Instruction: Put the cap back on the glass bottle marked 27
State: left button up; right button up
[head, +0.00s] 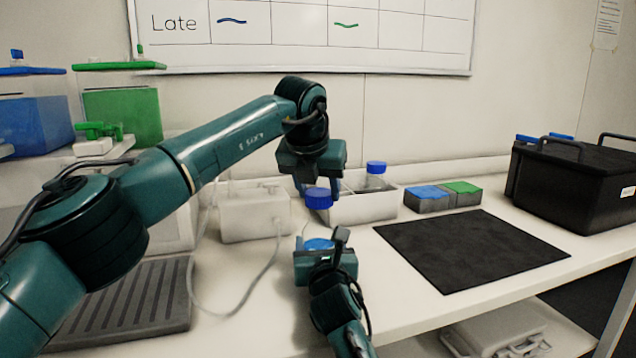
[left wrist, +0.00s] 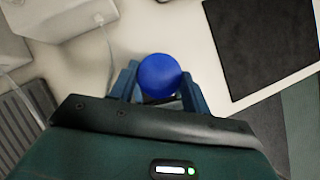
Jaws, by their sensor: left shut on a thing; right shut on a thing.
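My left gripper (head: 312,180) is shut on a blue cap (head: 317,199) and holds it in the air with its fingers pointing down. In the left wrist view the round cap (left wrist: 158,75) sits between the two fingertips. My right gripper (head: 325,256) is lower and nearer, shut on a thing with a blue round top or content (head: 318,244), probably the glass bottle. The cap is above that thing in the head view, with a visible gap. The bottle's body is mostly hidden by the right gripper, and no 27 can be read.
Behind stands a white open bin (head: 365,208) holding a blue-capped bottle (head: 376,172). A white device (head: 254,215) with a cable is left of it. Blue and green-lidded boxes (head: 443,196), a dark mat (head: 470,248) and a black case (head: 575,180) are to the right.

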pick_arm(q)
jog(key=shift+f, duration=0.35)
jog(key=shift+f, duration=0.6)
dwell(0.3)
pick_arm(e)
grip_shut()
pick_arm(q)
jog(key=m, duration=0.1)
jog(key=m+h, duration=0.1)
jog(key=m, duration=0.1)
jog(key=shift+w+a+g+h, duration=0.1)
jog(key=shift+a+g+h, duration=0.1)
jog(key=shift+g+h, duration=0.15)
jog(key=m+g+h, duration=0.1)
jog(key=m, duration=0.2)
jog(key=shift+m, duration=0.3)
jog(key=o, duration=0.9)
jog(key=shift+o, duration=0.2)
